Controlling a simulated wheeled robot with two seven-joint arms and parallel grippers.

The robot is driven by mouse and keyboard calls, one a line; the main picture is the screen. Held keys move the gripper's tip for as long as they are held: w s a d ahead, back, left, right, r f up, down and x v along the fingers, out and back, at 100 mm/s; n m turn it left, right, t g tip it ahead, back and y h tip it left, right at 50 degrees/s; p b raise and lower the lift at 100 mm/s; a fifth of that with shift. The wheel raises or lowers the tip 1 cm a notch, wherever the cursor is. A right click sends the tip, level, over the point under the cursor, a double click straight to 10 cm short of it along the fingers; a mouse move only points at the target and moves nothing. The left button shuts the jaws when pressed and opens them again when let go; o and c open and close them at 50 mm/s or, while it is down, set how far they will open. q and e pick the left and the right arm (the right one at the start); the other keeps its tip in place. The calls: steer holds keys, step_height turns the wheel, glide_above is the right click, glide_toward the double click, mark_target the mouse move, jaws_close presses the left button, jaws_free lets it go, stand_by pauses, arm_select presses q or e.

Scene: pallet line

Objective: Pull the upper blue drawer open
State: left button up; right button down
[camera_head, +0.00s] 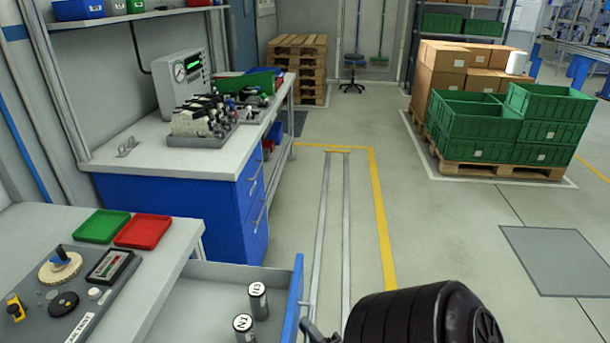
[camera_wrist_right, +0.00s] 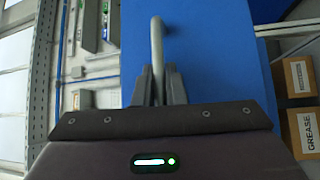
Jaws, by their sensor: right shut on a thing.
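The upper blue drawer (camera_head: 296,305) stands open at the bottom of the head view, under the near grey bench. Two metal cans (camera_head: 258,300) stand upright in its grey tray. In the right wrist view its blue front (camera_wrist_right: 215,55) fills the middle, with a grey bar handle (camera_wrist_right: 157,45) on it. My right gripper (camera_wrist_right: 158,85) is shut on that handle. In the head view my black right arm hides most of the gripper and handle at the lower edge. My left gripper is in neither view.
A second bench (camera_head: 170,200) with closed blue drawers stands beyond.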

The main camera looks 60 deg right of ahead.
steer(key=shift+f, duration=0.1)
steer(key=c, duration=1.5)
jaws_free()
steer(key=r+b+v, duration=0.1)
steer(key=v, duration=0.6)
steer(key=shift+s+a+f, duration=0.2)
steer(key=shift+s+f, duration=0.2)
steer(key=shift+f, duration=0.1)
